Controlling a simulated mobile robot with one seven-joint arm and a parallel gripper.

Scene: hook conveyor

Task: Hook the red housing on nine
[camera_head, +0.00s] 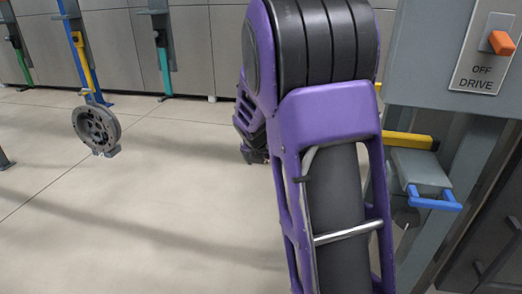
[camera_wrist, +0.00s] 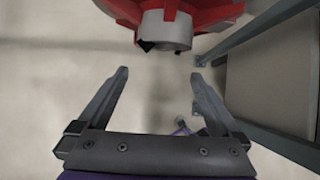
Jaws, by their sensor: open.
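The red housing (camera_wrist: 205,14) shows at the top of the wrist view, cut off by the frame edge, with a grey round hub (camera_wrist: 165,30) facing my gripper. My gripper (camera_wrist: 160,75) is open and empty. Its two dark fingers stand apart, with the hub beyond the gap between them and not touching them. In the head view my purple arm covers the middle, and I cannot make out the red housing or my fingertips there. Hook nine cannot be told; no hook numbers are readable.
A grey housing (camera_head: 97,129) hangs from a yellow hook (camera_head: 83,62) at the left. Blue, green and teal hangers stand behind it. A grey post with an orange drive switch (camera_head: 501,42), marked OFF, and a blue handle (camera_head: 432,199) is at the right.

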